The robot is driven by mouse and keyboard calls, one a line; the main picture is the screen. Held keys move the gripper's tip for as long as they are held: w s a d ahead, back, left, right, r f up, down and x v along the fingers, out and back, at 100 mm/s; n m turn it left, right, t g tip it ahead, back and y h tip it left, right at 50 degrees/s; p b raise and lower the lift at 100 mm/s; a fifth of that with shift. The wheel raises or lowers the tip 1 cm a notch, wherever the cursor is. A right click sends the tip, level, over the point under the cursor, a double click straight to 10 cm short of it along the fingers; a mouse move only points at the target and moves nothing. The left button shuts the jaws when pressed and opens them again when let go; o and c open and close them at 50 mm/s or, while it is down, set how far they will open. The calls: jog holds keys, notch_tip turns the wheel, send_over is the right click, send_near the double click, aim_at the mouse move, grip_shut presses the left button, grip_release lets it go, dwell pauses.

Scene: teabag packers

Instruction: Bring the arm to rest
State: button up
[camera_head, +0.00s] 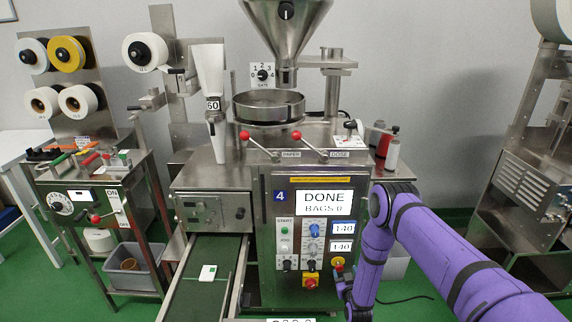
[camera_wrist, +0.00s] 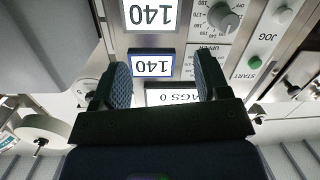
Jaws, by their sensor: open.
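My gripper (camera_wrist: 163,75) is open and empty in the wrist view, with its two dark padded fingers apart. It is in front of the teabag packer's control panel, which appears upside down there. A 140 display (camera_wrist: 152,65) shows between the fingers. In the head view my purple arm comes in from the right and bends down beside the packer (camera_head: 212,177). The gripper end is low by the panel's right edge and partly hidden by the arm. The screen (camera_head: 325,203) reads DONE, BAGS 0.
A green conveyor (camera_head: 200,295) carries a white teabag packet (camera_head: 208,272) with a green mark. Two red-knobbed levers, PAPER and DOSE (camera_head: 312,148), stick out above the panel. A second machine (camera_head: 95,185) stands left, another (camera_head: 540,175) right.

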jog(key=w+r+g, duration=0.1)
jog(key=w+r, duration=0.2)
jog(key=r, duration=0.5)
jog(key=w+r, duration=0.3)
jog(key=r, duration=0.5)
jog(key=w+r+g, duration=0.1)
jog(key=w+r, duration=0.3)
jog(key=r, duration=0.5)
jog(key=shift+d+g, duration=0.25)
jog(key=shift+g, duration=0.05)
jog(key=s+d+r+g, duration=0.1)
jog(key=s+r, duration=0.4)
jog(key=r, duration=0.6)
jog(key=s+d+r+m+g, duration=0.15)
jog(key=s+r, duration=0.35)
jog(key=r, duration=0.5)
jog(key=s+d+r+g, duration=0.15)
jog(key=s+r, duration=0.35)
jog(key=r, duration=0.6)
jog(key=s+d+r+g, duration=0.1)
jog(key=s+r, duration=0.2)
jog(key=s, duration=0.9)
jog(key=s+d+r+m+g, duration=0.1)
jog(key=s+r+g, duration=0.1)
jog(key=s, duration=1)
jog(key=s+d+r+g, duration=0.1)
jog(key=s+r, duration=0.3)
jog(key=s, duration=0.8)
jog(key=shift+s+d+g+h, duration=0.2)
jog(key=shift+s+g+h, duration=0.1)
